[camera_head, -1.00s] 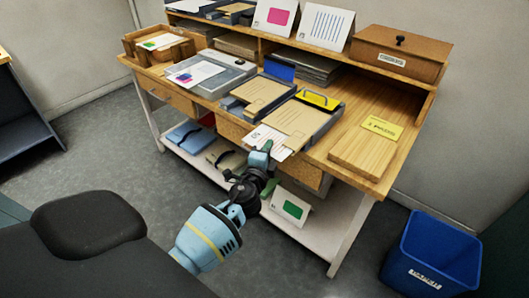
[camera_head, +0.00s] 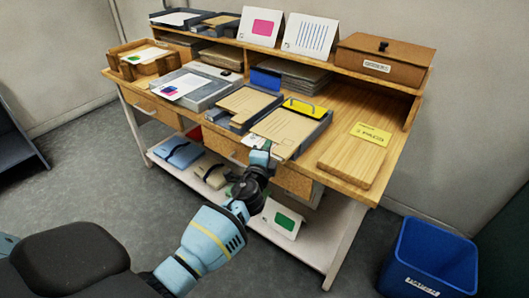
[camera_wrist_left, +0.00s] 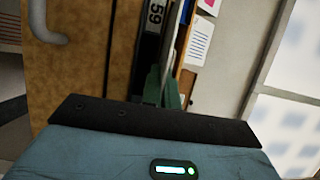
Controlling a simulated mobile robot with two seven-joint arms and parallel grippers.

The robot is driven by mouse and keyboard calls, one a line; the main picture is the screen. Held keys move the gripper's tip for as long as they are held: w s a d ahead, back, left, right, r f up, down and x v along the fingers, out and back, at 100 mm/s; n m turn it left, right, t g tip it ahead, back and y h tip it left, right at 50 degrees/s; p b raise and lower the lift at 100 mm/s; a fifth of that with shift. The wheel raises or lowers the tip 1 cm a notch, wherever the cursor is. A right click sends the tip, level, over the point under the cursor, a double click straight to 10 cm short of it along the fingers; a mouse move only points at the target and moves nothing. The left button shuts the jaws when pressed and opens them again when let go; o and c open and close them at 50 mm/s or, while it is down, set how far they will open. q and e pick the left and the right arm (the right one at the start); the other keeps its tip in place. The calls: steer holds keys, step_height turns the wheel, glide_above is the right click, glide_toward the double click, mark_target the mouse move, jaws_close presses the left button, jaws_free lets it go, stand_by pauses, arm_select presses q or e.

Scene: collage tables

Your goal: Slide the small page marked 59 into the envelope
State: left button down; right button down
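My left gripper (camera_head: 259,160) is at the front edge of the desk, just below the grey tray with the yellow clip. It is shut on the white page marked 59 (camera_head: 256,141), which shows as a narrow strip. The tan envelope (camera_head: 285,125) lies flat in that tray, right behind the page. I cannot tell whether the page's far edge is inside the envelope or on top of it. In the left wrist view the green fingers (camera_wrist_left: 164,90) are close together and the number 59 (camera_wrist_left: 155,16) shows beyond them. My right gripper is not in view.
A second tan envelope (camera_head: 247,103) lies in a tray to the left. A wooden board (camera_head: 350,164) with a yellow label is on the right. Drawers (camera_head: 292,181) are under the desk's front edge. A blue bin (camera_head: 432,255) stands on the floor at right.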

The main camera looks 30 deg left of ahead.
arm_select(q)
steer(key=shift+w, duration=0.2)
steer(key=c, duration=1.6)
jaws_free()
steer(key=v, duration=0.8)
steer(key=shift+p, duration=0.35)
